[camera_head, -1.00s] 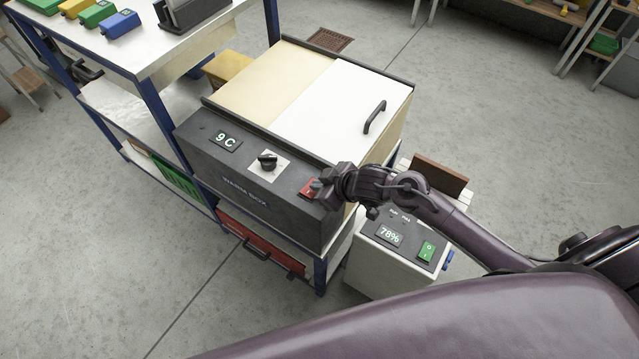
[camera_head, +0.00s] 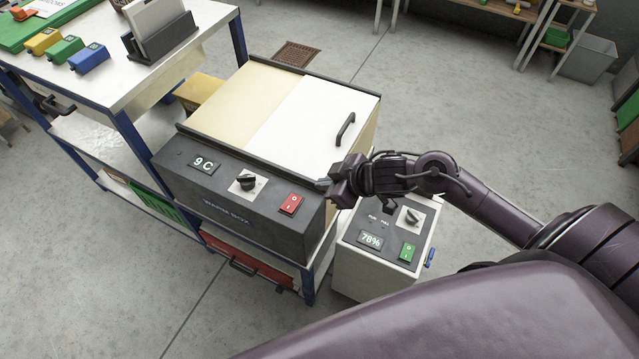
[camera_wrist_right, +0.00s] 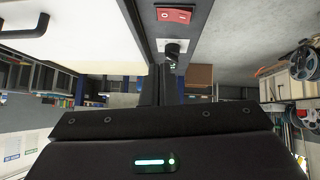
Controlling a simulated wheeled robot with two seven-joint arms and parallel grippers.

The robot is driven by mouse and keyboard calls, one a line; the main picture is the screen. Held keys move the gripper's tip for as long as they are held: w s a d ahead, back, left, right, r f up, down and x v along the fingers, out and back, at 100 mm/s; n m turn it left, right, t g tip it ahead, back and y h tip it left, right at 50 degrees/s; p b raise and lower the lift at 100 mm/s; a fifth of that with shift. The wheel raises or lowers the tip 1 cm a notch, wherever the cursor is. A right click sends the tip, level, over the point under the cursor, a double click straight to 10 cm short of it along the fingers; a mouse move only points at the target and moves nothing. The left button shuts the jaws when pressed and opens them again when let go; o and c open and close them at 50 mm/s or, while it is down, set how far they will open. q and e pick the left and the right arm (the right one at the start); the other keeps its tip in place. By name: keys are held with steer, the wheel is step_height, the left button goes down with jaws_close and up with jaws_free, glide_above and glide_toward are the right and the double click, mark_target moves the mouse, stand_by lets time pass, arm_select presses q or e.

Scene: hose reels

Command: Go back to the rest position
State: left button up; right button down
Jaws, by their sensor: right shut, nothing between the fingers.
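My right gripper (camera_head: 328,184) is shut and empty, near the right end of the warm box's dark front panel. It also shows in the right wrist view (camera_wrist_right: 165,85), with its dark fingers together. The warm box (camera_head: 290,110) has a cream and white lid with a black handle, a display reading 9 C, a black knob (camera_head: 246,182) and a red rocker switch (camera_head: 290,204). The red switch also shows in the right wrist view (camera_wrist_right: 174,15). The gripper is to the right of the switch and apart from it. My left gripper is not in view.
A white unit (camera_head: 378,275) with a 78% display and a green switch stands below my right forearm. A blue-framed bench (camera_head: 130,85) holding small coloured boxes is at the left. A floor drain (camera_head: 297,53) lies behind the warm box. Open floor extends on the right.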

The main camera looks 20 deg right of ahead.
stand_by(0.4)
steer(key=s+d+f+m+g+h, duration=0.1)
steer(key=s+d+f+m, duration=0.15)
steer(key=f, duration=0.65)
steer(key=s+d+f+m+h+b, duration=0.1)
steer(key=s+d+f, duration=0.15)
steer(key=f, duration=0.65)
steer(key=s+d+f+m+g+h, duration=0.1)
steer(key=s+d+f+m, duration=0.15)
steer(key=f, duration=0.75)
steer(key=s+a+f+g, duration=0.1)
steer(key=s+a+f, duration=0.1)
steer(key=s+f, duration=0.4)
steer(key=s+a+f+g+h+b, duration=0.1)
steer(key=s+f, duration=0.5)
steer(key=s, duration=0.6)
steer(key=s+a+f+g, duration=0.2)
steer(key=s+f, duration=0.5)
steer(key=s, duration=0.3)
steer(key=shift+a+g+h, duration=0.3)
steer(key=shift+g, duration=0.1)
